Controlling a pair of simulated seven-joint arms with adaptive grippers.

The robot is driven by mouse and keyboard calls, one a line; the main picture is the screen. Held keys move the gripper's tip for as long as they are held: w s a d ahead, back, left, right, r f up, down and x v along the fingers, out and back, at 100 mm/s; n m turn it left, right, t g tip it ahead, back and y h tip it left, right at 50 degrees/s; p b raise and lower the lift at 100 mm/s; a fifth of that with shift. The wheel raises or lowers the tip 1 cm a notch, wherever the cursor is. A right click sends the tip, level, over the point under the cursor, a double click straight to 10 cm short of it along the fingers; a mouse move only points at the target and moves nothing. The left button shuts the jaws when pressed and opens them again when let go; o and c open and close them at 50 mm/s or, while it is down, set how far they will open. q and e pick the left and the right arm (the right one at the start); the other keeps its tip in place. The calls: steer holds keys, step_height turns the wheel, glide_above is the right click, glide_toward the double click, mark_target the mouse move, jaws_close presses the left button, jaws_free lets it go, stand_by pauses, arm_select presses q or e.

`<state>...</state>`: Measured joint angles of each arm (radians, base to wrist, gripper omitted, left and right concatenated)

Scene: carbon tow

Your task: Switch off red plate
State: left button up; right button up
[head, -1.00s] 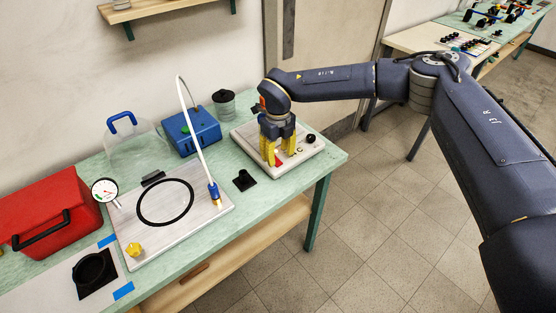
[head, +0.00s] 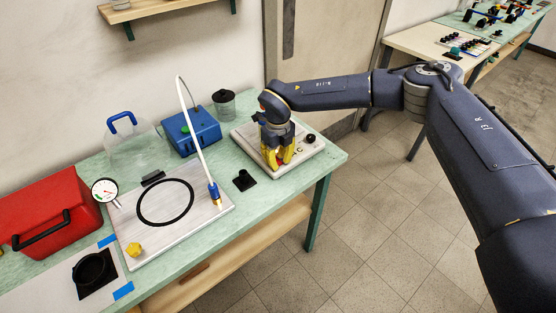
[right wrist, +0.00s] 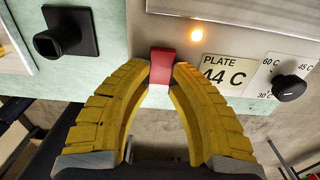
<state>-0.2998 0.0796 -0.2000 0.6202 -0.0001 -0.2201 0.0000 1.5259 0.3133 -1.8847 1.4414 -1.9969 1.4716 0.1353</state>
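The hot plate unit (head: 311,149) is a pale flat box on the right end of the bench. In the right wrist view its red switch (right wrist: 162,66) stands at the front edge, beside a lit orange lamp (right wrist: 196,34) and a label reading PLATE 44 C (right wrist: 226,72). My right gripper (right wrist: 161,74) has its two yellow fingers bent inward, one on each side of the red switch, and looks shut on it. In the head view the right gripper (head: 280,162) points down over the unit and mostly hides the switch. My left gripper is not in view.
A black knob (right wrist: 289,88) with temperature marks is right of the label. A black square socket (head: 244,180) lies left of the unit.

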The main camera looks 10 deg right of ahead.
jaws_close()
steer(key=shift+w+g+h, duration=0.1)
steer(key=shift+g+h, duration=0.7)
steer(key=shift+g, duration=0.4)
steer(key=o, duration=0.7)
jaws_free()
steer(key=shift+v, duration=6.1)
steer(key=shift+w+a, duration=0.1)
